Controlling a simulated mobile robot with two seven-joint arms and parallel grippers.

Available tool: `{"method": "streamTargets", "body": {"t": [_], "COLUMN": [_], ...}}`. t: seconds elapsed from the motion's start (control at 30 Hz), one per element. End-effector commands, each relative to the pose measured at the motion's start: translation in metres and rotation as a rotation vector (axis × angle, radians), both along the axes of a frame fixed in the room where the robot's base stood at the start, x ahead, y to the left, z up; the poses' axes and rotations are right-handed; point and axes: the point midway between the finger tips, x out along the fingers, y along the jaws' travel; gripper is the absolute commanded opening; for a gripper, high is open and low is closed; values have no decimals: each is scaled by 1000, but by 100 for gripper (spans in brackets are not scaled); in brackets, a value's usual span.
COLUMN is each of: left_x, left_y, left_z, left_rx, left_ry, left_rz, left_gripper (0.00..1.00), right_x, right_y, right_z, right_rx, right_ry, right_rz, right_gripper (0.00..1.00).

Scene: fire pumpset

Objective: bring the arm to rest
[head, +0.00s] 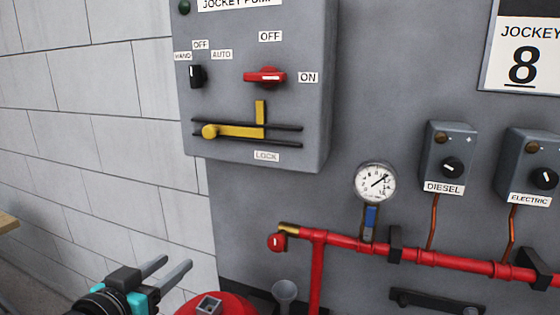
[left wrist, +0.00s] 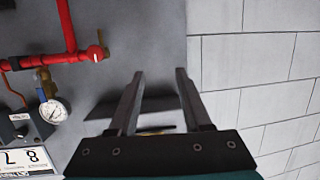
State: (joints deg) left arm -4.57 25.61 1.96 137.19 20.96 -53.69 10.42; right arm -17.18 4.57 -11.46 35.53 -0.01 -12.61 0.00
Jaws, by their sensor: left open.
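My left gripper (head: 165,268) is at the lower left of the head view, in front of the white block wall and below the jockey pump box. Its two grey fingers are apart with nothing between them. In the left wrist view the fingers (left wrist: 157,85) are also apart and empty, against the grey panel near its edge with the block wall. My right gripper does not show in either view.
The jockey pump box (head: 255,95) has a red switch (head: 265,76) and a yellow lock lever (head: 235,131). A red pipe (head: 415,256), a gauge (head: 375,183), and the diesel (head: 448,160) and electric (head: 535,168) boxes are to the right. A red rounded body (head: 235,305) is near the gripper.

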Motion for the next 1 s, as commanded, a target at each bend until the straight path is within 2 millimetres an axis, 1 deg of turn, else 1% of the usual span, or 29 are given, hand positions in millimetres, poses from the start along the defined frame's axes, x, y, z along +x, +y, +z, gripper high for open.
{"method": "streamTargets", "body": {"t": [0.03, 0.07, 0.1, 0.17, 0.2, 0.27, 0.3, 0.37, 0.4, 0.47, 0.5, 0.57, 0.6, 0.7, 0.77, 0.87, 0.97, 1.0], "left_x": [-17, -27, -43, -69, -86, -113, -131, -157, -174, -200, -217, -243, -233, -227, -225, -224, -225, -227], "left_y": [-5, -7, -10, -14, -16, -20, -22, -25, -27, -30, -32, -35, -34, -34, -35, -36, -36, -36], "left_z": [-38, -58, -83, -118, -137, -162, -176, -194, -204, -217, -224, -233, -245, -271, -288, -318, -354, -369], "left_rx": [18, 36, 58, 88, 106, 131, 146, 167, 178, 195, 205, 219, 224, 226, 227, 227, 230, 231], "left_ry": [111, 172, 258, 379, 455, 560, 627, 720, 779, 868, 925, 1010, 998, 1004, 1011, 1023, 1038, 1044], "left_rz": [12, 19, 28, 37, 42, 46, 49, 50, 50, 50, 49, 46, 47, 45, 43, 40, 36, 34], "left_gripper": [49, 49, 49, 49, 49, 49, 49, 49, 49, 49, 49, 49, 49, 49, 49, 49, 49, 49], "right_x": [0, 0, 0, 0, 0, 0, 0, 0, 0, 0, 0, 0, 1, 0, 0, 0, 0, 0], "right_y": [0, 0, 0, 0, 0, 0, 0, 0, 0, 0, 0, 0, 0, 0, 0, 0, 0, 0], "right_z": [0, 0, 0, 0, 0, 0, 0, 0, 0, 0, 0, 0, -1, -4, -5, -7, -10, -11], "right_rx": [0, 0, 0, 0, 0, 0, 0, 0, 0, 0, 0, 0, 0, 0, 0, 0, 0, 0], "right_ry": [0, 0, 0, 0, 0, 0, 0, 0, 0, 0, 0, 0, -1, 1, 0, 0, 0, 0], "right_rz": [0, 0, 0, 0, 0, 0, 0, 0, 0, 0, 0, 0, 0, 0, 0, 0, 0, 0], "right_gripper": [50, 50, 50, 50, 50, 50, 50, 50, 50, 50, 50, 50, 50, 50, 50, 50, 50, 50]}}
